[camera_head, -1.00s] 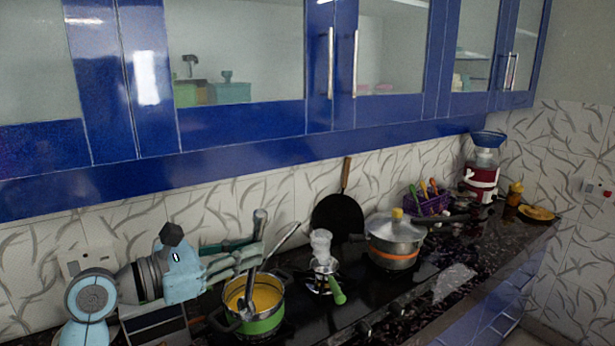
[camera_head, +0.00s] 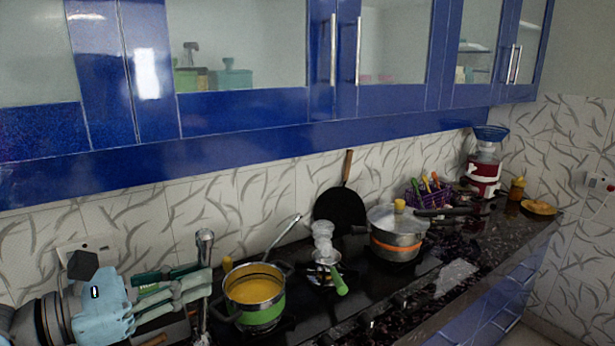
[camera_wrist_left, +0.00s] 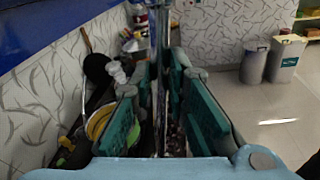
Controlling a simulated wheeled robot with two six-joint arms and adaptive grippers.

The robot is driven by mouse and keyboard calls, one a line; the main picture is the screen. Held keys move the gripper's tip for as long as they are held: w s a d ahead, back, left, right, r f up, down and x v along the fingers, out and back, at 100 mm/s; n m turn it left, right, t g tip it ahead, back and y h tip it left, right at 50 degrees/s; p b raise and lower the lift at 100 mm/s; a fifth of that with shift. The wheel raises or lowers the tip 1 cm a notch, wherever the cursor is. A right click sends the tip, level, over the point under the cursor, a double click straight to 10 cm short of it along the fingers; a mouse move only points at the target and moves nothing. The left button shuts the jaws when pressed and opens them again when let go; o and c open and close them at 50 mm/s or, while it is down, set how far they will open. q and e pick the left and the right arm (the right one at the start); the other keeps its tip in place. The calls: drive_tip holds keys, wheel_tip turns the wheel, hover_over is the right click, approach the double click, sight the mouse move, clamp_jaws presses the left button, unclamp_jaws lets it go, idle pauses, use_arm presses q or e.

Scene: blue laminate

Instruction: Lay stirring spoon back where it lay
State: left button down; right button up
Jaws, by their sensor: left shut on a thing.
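The stirring spoon (camera_head: 205,244) is a metal utensil, roughly upright, just left of the green pot in the head view. My left gripper (camera_head: 207,282) is shut on it, with its teal-padded fingers on either side of the shaft. The spoon's lower end runs down toward the picture's bottom edge, and I cannot tell whether it touches the counter. In the left wrist view the spoon (camera_wrist_left: 160,62) stands between the fingers of my left gripper (camera_wrist_left: 162,88). My right gripper is not in view.
The green pot (camera_head: 262,315) of yellow food stands just right of the gripper. A metal handle (camera_head: 284,232) slants up behind it. A lidded pot (camera_head: 395,247) and a dark pan (camera_head: 339,209) are farther right. Blue cabinets (camera_head: 240,115) hang above the dark counter (camera_head: 480,254).

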use_arm(q)
drive_tip(key=s+f+b, duration=0.1)
drive_tip(key=s+f, duration=0.1)
drive_tip(key=f, duration=0.4)
drive_tip(key=s+f, duration=0.3)
drive_tip(key=f, duration=0.4)
drive_tip(key=s+a+f+b, duration=0.1)
drive_tip(key=s+f, duration=0.1)
drive_tip(key=f, duration=0.4)
drive_tip(key=shift+s+f+m+g+h+b, duration=0.25)
drive_tip(key=shift+f+m+g+h+b, duration=0.05)
drive_tip(key=shift+f+b, duration=0.05)
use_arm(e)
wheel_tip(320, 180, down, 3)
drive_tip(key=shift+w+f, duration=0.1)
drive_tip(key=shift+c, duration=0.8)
